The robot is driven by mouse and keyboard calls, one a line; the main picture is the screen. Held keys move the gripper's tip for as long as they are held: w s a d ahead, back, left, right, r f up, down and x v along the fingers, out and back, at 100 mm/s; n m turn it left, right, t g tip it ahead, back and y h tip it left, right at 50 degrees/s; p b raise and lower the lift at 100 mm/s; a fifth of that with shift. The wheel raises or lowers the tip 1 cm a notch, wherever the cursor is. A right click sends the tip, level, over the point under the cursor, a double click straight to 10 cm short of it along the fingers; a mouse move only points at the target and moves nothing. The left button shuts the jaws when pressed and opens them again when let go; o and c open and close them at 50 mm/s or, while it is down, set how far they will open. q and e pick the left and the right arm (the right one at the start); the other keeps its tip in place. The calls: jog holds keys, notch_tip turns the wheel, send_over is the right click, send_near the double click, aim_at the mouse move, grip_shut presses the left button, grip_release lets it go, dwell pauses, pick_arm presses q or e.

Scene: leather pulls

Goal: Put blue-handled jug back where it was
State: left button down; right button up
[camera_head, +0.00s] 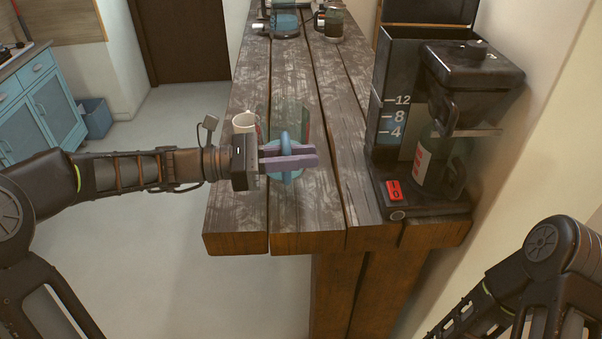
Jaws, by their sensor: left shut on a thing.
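The blue-handled jug (291,117) is see-through, with a blue handle and a reddish strip on its right side. It is over the near part of the wooden table (240,215). My left gripper (312,155) reaches in from the left and is shut on the jug's blue handle. The fingers and handle hide the jug's lower part, so I cannot tell whether it touches the tabletop. Part of my right arm shows at the lower right, but its gripper is out of view.
A black coffee maker (456,85) with a red switch stands on the table's right side. A white mug (244,122) is just behind my left gripper. Another clear vessel (286,22) and a dark-lidded jar (334,25) stand at the far end. The middle of the tabletop is clear.

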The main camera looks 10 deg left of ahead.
pick_arm(q)
notch_tip(320, 180, down, 4)
jog(key=shift+f+p, duration=0.2)
jog(key=shift+p, duration=0.45)
jog(key=shift+f, duration=0.1)
jog(key=c, duration=1.4)
grip_release()
jog(key=shift+o, duration=0.2)
jog(key=b+v, duration=0.3)
jog(key=v, duration=0.5)
